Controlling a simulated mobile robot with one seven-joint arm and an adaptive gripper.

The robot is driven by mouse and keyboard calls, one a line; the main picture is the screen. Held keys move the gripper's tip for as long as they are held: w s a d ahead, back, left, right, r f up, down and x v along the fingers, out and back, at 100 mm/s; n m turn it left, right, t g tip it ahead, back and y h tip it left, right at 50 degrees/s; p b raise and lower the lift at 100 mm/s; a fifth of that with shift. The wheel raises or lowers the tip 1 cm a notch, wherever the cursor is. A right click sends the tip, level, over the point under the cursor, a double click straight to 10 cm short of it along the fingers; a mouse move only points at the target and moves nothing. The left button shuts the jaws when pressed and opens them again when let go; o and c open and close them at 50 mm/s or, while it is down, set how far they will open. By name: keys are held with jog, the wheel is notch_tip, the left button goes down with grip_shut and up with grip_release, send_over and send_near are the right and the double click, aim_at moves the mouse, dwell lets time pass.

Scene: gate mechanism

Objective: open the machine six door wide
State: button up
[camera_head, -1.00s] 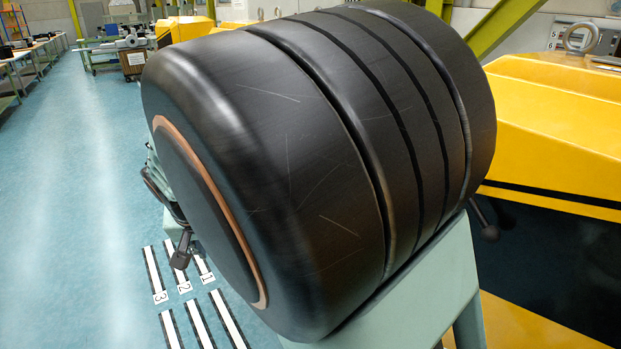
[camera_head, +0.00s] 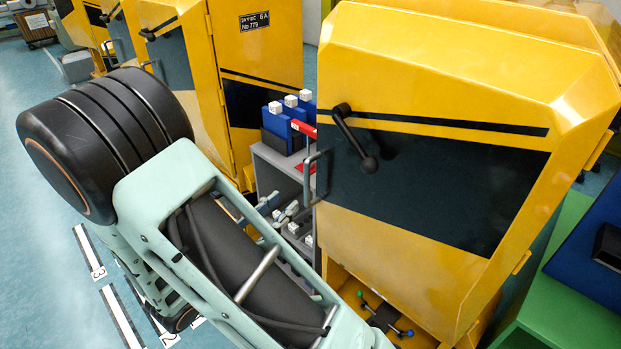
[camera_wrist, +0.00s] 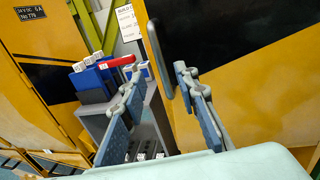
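A large yellow door (camera_head: 430,205) with a dark panel and a black lever (camera_head: 355,140) fills the right of the head view. A grey bar handle (camera_head: 308,178) stands at its left edge. The door also fills the right of the wrist view (camera_wrist: 245,50). I cannot tell whether it is shut or slightly ajar, and no machine number shows on it. My gripper (camera_wrist: 157,78) is open, its two blue-padded fingers apart, with nothing held. The grey bar handle (camera_wrist: 158,58) appears between and beyond the fingertips; contact is not visible. My arm partly hides the space below the handle.
A grey cabinet (camera_head: 270,165) with blue boxes (camera_head: 284,128) stands left of the door. Another yellow machine (camera_head: 245,60) labelled "6 A No 779" stands behind it. A green bench (camera_head: 565,310) is at the right.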

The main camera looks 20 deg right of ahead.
aim_at(305, 183)
jog(key=p+x, duration=0.1)
jog(key=x, duration=0.9)
jog(key=shift+w+d+r+p, duration=0.1)
jog(key=shift+w+d+p, duration=0.15)
jog(key=shift+p, duration=0.1)
jog(key=shift+c, duration=0.2)
grip_shut()
